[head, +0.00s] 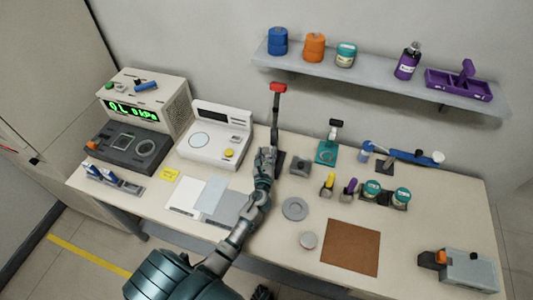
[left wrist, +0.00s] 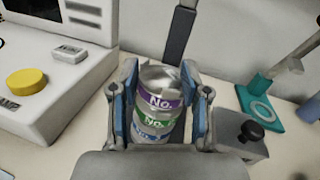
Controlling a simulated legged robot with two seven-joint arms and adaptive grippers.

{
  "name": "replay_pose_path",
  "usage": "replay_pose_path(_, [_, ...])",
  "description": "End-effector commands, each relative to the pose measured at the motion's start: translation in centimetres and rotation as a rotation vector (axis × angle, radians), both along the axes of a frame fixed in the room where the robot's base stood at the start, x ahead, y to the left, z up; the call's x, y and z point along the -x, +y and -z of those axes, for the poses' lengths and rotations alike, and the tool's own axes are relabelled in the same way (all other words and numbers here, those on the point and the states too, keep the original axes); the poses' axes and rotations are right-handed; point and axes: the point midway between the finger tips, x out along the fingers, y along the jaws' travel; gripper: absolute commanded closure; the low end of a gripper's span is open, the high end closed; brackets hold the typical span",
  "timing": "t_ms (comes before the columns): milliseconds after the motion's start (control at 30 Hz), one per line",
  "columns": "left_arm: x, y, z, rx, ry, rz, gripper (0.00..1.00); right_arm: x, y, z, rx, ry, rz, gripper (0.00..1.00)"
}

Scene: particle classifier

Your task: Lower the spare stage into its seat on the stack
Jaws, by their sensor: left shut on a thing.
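My left gripper (head: 266,156) reaches across the table to the foot of the dark post with a red top. In the left wrist view its two blue-padded fingers (left wrist: 160,70) are shut on the spare stage (left wrist: 162,102), a grey metal cylinder with a purple "No." band. Directly below it in line are a green-banded stage (left wrist: 156,125) and a blue-banded stage (left wrist: 150,139) of the stack. I cannot tell whether the purple-banded stage touches the green one or is a little above it. In the head view the gripper hides the stack.
The dark post (head: 275,115) stands close behind the gripper. A white instrument with a yellow button (head: 229,153) is close on the left. A grey block with a black knob (head: 299,166) is close on the right. A grey disc (head: 295,208) and brown mat (head: 351,247) lie nearer the front.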

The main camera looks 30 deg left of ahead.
Motion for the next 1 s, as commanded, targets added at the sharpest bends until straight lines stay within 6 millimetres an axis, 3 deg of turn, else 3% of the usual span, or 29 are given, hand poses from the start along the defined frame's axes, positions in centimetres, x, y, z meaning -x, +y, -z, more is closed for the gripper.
replay_pose_path(200, [0.0, 0.0, 0.4, 0.000, -0.001, 0.000, 1.00, 0.1, 0.0, 0.3, 0.000, 0.001, 0.000, 0.60])
replay_pose_path(233, [0.0, 0.0, 0.4, 0.000, -0.001, 0.000, 0.51, 0.1, 0.0, 0.3, 0.000, 0.001, 0.000, 0.60])
replay_pose_path(333, [0.0, 0.0, 0.3, 0.000, -0.001, 0.000, 0.26, 0.0, 0.0, 0.2, 0.000, 0.001, 0.000, 0.60])
replay_pose_path(733, [0.5, -0.3, 0.5, 0.000, 0.002, 0.000, 0.24, 0.0, 0.0, 0.2, 0.000, 0.001, 0.000, 0.60])
replay_pose_path(1000, [5.3, -2.6, 0.6, 0.001, 0.003, 0.000, 0.24, 0.0, 0.0, 0.2, 0.000, 0.001, 0.000, 0.60])
